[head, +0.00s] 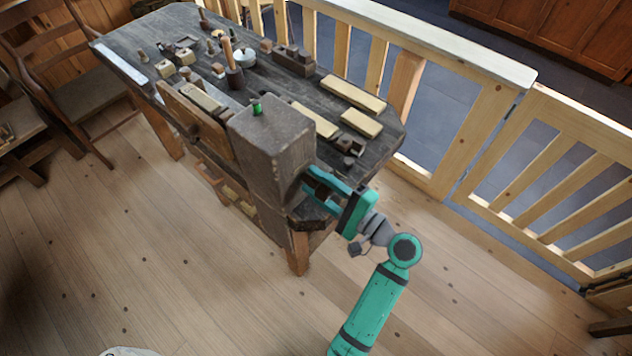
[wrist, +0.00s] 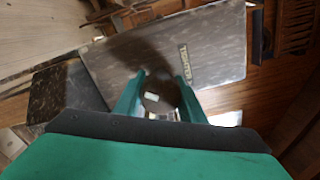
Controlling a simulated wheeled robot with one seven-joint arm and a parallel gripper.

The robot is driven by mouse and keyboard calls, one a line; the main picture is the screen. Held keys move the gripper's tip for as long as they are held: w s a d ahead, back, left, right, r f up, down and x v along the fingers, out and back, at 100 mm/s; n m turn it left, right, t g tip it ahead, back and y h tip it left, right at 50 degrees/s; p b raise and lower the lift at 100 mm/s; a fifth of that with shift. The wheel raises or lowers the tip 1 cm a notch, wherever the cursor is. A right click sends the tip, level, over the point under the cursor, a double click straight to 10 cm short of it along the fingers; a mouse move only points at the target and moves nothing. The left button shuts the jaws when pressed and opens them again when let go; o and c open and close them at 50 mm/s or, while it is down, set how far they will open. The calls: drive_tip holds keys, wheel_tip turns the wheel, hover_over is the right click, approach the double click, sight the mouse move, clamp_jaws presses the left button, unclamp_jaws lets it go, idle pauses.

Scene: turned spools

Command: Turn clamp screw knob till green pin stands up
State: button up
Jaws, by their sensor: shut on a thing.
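The clamp block (head: 272,150) is a large grey-brown box at the near end of the workbench. A small green pin (head: 257,107) shows at its top; its exact tilt is too small to tell. The clamp screw knob (wrist: 152,102) is a dark round thing with a small pale mark, between my fingers in the wrist view. My gripper (head: 310,180) is at the right face of the block, shut on the knob, with a finger on either side. In the wrist view my gripper (wrist: 160,84) points at the block face, which bears a small lettered plate (wrist: 185,63).
The workbench (head: 130,65) carries blocks, spools and tools behind the clamp. Pale wooden bars (head: 352,93) lie at its right end. A wooden railing (head: 440,50) runs behind and to the right. A chair (head: 70,90) stands at left. The floor in front is clear.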

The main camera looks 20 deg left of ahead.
drive_tip(key=shift+w+d+f, duration=0.1)
drive_tip(key=shift+d+f, duration=0.05)
drive_tip(key=shift+d, duration=0.05)
drive_tip(key=o, duration=1)
drive_tip(key=shift+o, duration=0.2)
drive_tip(key=shift+a, duration=0.1)
drive_tip(key=v, duration=1.1)
